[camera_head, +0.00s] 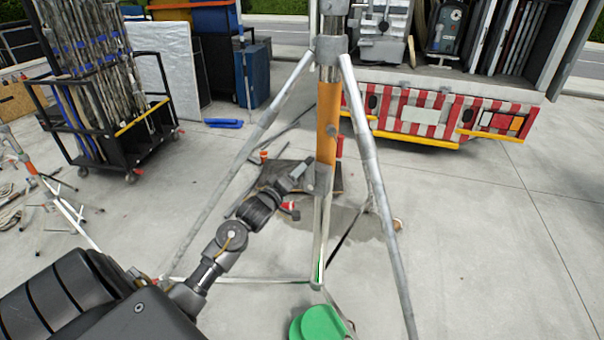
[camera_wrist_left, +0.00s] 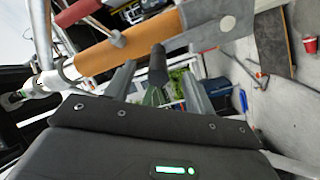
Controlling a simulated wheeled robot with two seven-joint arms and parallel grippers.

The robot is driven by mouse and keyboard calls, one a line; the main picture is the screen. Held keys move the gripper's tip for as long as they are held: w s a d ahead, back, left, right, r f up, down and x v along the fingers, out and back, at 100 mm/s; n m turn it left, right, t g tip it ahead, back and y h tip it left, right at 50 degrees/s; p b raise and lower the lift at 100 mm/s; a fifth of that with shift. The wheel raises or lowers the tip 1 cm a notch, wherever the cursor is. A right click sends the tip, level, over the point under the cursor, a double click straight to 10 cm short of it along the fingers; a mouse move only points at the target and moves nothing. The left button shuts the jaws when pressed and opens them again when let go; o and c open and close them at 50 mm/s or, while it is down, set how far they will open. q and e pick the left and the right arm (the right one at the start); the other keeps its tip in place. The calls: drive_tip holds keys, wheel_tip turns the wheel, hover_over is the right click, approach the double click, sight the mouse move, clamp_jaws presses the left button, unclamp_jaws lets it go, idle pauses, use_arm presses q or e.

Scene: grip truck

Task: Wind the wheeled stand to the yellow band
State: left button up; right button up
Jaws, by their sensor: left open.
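The stand (camera_head: 368,150) stands upright on spread grey tube legs in the middle of the head view. An orange-yellow band (camera_head: 327,115) wraps its central column, with a small grey knob on its side. In the left wrist view the band (camera_wrist_left: 115,58) crosses the upper left, with a grey collar beside it. My left gripper (camera_head: 299,173) is open and empty just left of the column, below the band. In the left wrist view its fingers (camera_wrist_left: 158,80) point toward the column; no contact is clear. My right gripper is not in view.
A truck with a red-and-white striped tail (camera_head: 420,115) stands behind at the right. A black cart of poles (camera_head: 135,140) is at the left. A green disc (camera_head: 318,322) lies near the stand's foot. Open concrete lies at the right.

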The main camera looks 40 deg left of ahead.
use_arm(q)
drive_tip(key=shift+w+a+r, duration=0.1)
drive_tip(key=shift+w+a, duration=0.05)
drive_tip(key=shift+w, duration=1)
drive_tip(key=shift+w+a, duration=0.1)
drive_tip(key=shift+w, duration=1)
